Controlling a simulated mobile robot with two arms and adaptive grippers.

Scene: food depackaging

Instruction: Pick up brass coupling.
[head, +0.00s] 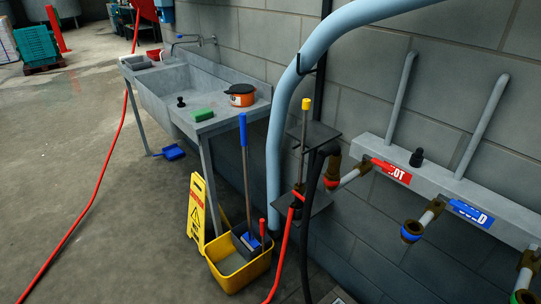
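Several brass-coloured fittings show on the pipework at the right. One brass fitting (332,172) with a red ring sits at the hot outlet, close beside a black hose (309,205). Another brass fitting (412,228) with a blue ring hangs at the cold outlet. A further brass fitting (528,262) is partly cut off at the right edge. I cannot tell which of these is the brass coupling, and no loose one is clearly visible. Neither of my grippers is in view.
A yellow mop bucket (238,262) and yellow caution sign (197,210) stand below. A red hose (98,190) crosses the floor. The left floor is mostly clear.

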